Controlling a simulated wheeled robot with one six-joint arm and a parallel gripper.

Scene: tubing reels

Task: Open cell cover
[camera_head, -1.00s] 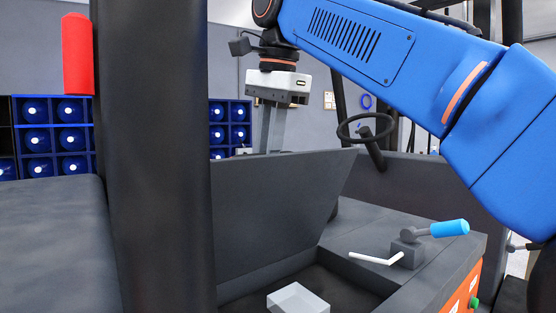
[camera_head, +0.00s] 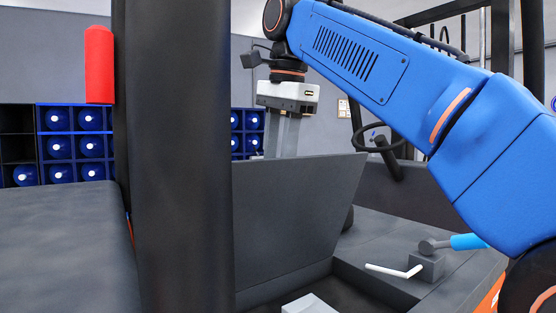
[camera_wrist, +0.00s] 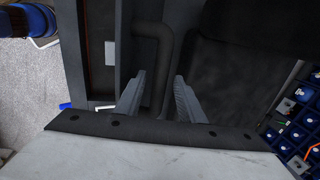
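The cell cover (camera_head: 295,215), a flat dark grey panel, stands raised and leaning back over an open recess in the head view. My gripper (camera_head: 282,145) is behind its top edge, pointing down, with the fingertips hidden by the panel. In the wrist view my gripper (camera_wrist: 160,88) has its two grey fingers apart with a clear gap between them. No object is held in that gap. I cannot tell whether a finger touches the cover.
A pale box (camera_head: 309,304) sits in the recess. A lever with a blue grip (camera_head: 468,241) and a white rod (camera_head: 393,270) are at right. A dark post (camera_head: 185,160) stands at left. A black steering wheel (camera_head: 370,148) is behind the cover. Blue reel racks (camera_head: 75,145) line the back.

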